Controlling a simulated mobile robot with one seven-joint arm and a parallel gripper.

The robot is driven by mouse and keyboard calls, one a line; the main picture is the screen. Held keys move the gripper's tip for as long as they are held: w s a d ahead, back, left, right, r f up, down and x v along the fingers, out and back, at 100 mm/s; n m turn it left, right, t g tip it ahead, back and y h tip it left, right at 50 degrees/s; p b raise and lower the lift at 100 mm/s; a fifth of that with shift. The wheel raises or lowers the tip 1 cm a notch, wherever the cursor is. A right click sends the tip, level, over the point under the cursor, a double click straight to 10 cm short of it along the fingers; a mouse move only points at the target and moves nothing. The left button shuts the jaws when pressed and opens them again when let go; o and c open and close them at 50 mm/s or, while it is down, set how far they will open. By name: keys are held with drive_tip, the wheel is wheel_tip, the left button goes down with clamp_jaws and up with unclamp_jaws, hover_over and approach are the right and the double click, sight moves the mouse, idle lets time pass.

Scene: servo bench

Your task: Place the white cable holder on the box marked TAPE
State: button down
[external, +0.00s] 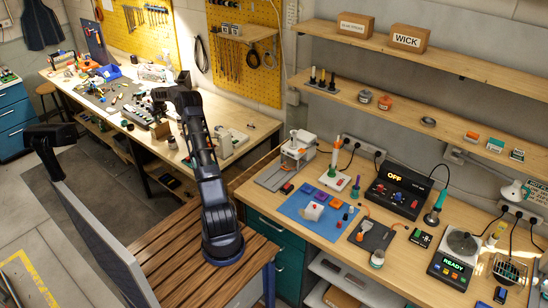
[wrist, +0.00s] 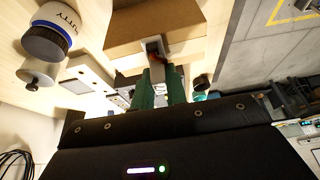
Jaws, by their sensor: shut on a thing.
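My gripper's green fingers (wrist: 161,88) are shut on a small whitish piece, which looks like the white cable holder (wrist: 154,46). It shows between the fingertips, with something dark reddish by it; most of it is hidden. A plain brown box (wrist: 150,22) is just beyond the fingertips in the wrist view. I see no marking on its visible faces, and I cannot tell whether the held piece touches it. In the external view my arm reaches over the back bench, and its dark gripper (external: 158,108) is too small to show the held piece. I read no TAPE label anywhere.
A PUTTY container (wrist: 48,30) and a pale block (wrist: 90,73) stand to the left in the wrist view. The back bench (external: 118,88) carries several tools and parts. A box marked WICK (external: 408,38) sits on the upper shelf, beside another labelled box (external: 355,24).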

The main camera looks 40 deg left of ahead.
drive_tip(key=shift+f, duration=0.15)
drive_tip(key=c, duration=1.4)
unclamp_jaws()
drive_tip(key=v, duration=1.2)
